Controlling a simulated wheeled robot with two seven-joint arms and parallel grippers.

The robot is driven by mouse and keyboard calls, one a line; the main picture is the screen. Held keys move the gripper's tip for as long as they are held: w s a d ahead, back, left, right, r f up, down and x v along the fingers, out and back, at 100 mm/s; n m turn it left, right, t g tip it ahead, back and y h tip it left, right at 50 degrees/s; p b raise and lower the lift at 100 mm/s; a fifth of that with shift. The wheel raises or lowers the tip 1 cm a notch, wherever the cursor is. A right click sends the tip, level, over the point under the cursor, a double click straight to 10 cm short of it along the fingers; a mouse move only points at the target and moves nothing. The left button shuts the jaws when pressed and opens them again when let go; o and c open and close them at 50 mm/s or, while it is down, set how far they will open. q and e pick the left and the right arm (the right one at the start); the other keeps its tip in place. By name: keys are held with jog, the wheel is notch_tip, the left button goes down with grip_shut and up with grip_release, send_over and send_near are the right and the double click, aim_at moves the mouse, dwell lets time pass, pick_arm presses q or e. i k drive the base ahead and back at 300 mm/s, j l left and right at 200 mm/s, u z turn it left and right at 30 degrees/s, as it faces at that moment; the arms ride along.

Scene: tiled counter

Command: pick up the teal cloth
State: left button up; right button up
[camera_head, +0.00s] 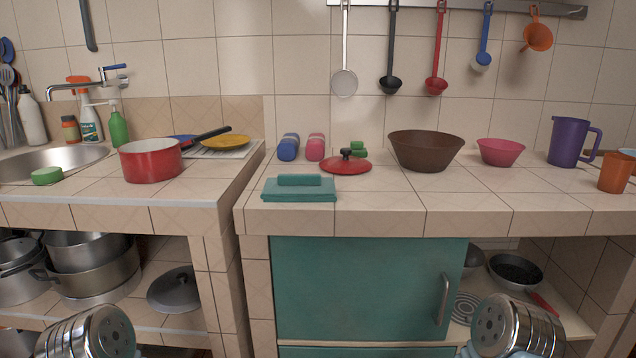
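The teal cloth (300,196) lies folded flat near the front edge of the right counter, close to its left end. A smaller teal folded strip (300,180) rests on top at its back; I cannot tell if it is part of the same cloth. Nothing holds or covers the cloth. Rounded metal parts of my two arms show at the bottom left and bottom right, well below the counter top and apart from the cloth. The fingers of both grippers are out of view.
Behind the cloth are a red lid (346,165), a blue roll (288,148) and a pink roll (315,148). A brown bowl (426,151) stands to the right. A red pan (151,161) stands on the left counter, across a gap. Counter right of the cloth is clear.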

aim_at(285, 188)
jog(key=i+j+z, duration=0.15)
jog(key=i+j, duration=0.2)
jog(key=k, duration=0.4)
jog(key=z, duration=0.4)
jog(key=j+z, duration=0.1)
jog(key=z, duration=0.65)
jog(key=k+z, duration=0.1)
jog(key=z, duration=0.25)
jog(key=i+j+z, duration=0.15)
jog(key=i+j, duration=0.25)
jog(key=j, duration=0.15)
jog(key=k+j, duration=0.15)
jog(key=k, duration=0.2)
jog(key=k+j, duration=0.1)
jog(key=k, duration=0.3)
